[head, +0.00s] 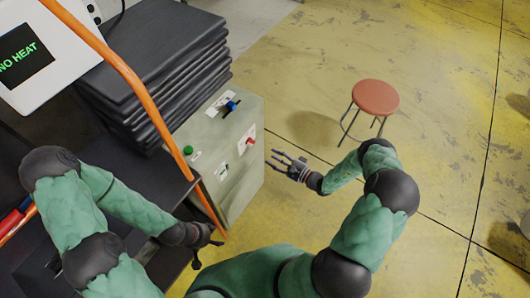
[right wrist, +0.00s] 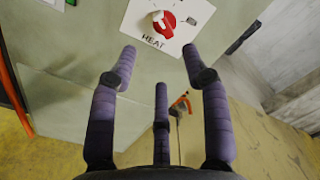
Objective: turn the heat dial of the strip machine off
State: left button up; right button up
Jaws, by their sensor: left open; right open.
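The strip machine (head: 236,178) is a grey-green box below the middle of the head view. Its red heat dial (head: 250,142) sits on a white plate on the side facing my right gripper. In the right wrist view the dial (right wrist: 165,25) shows at the top, above the word HEAT, with a white mark on its upper left. My right gripper (head: 279,163) is open and empty, just right of the dial. Its purple fingers (right wrist: 160,65) are apart and do not touch the dial. My left gripper (head: 205,249) is open and empty by the machine's lower left.
A white display (head: 42,45) at the upper left reads NO HEAT in green. An orange bar (head: 142,92) crosses before the dark stacked sheets (head: 155,60). A red stool (head: 376,97) stands on open yellow floor.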

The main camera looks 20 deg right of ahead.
jog(key=shift+v, duration=1.15)
jog(key=s+a+f+n+g+y, duration=0.2)
jog(key=s+a+f+n+g, duration=0.25)
jog(key=s+a+g, duration=0.75)
jog(key=s+a+r+n+g+h, duration=0.1)
jog(key=s+n+h, duration=0.8)
jog(key=shift+a+r+g, duration=0.3)
jog(key=shift+a+g, duration=0.1)
